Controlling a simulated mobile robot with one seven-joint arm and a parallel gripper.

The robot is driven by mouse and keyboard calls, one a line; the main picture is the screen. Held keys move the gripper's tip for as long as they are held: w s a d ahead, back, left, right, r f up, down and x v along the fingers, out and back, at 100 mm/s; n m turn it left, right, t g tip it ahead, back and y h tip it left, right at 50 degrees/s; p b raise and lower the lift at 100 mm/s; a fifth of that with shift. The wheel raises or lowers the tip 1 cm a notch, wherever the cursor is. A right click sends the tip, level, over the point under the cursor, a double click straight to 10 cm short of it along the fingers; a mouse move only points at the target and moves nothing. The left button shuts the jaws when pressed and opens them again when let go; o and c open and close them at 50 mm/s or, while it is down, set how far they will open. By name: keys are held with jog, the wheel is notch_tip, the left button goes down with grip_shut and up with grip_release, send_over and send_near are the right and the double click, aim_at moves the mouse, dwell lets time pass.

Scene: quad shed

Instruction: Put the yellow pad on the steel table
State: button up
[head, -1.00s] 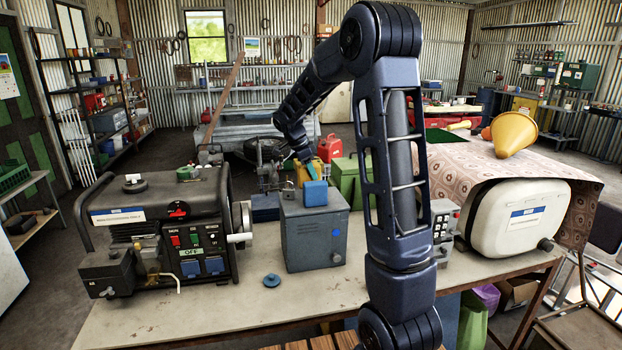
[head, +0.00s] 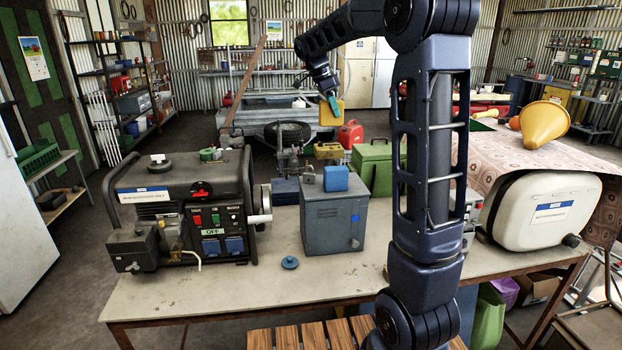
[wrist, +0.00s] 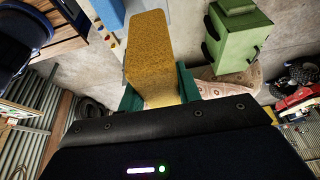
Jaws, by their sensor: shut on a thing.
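My gripper (head: 332,101) is shut on the yellow pad (head: 331,113) and holds it in the air, beyond the far edge of the table. In the wrist view the pad (wrist: 155,50) is a rough yellow block between the green fingers of my gripper (wrist: 160,92). The long table (head: 235,300) in front has a worn pale top and a brown frame. I take it for the steel table, but its material is not certain. The pad is apart from it.
The tabletop holds a generator (head: 185,205), a grey box (head: 333,222) with a blue block (head: 336,178) on it, a small blue knob (head: 289,262) and a cream tank (head: 540,215). Bare top shows in front of the generator. A green box (head: 374,167) and red can (head: 350,134) stand beyond.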

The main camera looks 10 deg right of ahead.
jog(key=w+a+f, duration=0.4)
jog(key=f, duration=0.4)
jog(key=w+a+f, duration=0.5)
jog(key=f, duration=0.4)
jog(key=w+a+f, duration=0.4)
jog(key=f, duration=2.3)
jog(key=shift+w+a+f, duration=0.2)
jog(key=shift+a+f, duration=0.05)
jog(key=shift+f, duration=0.15)
jog(key=shift+f, duration=0.2)
jog(key=o, duration=0.8)
jog(key=shift+o, duration=0.6)
jog(key=shift+r, duration=0.1)
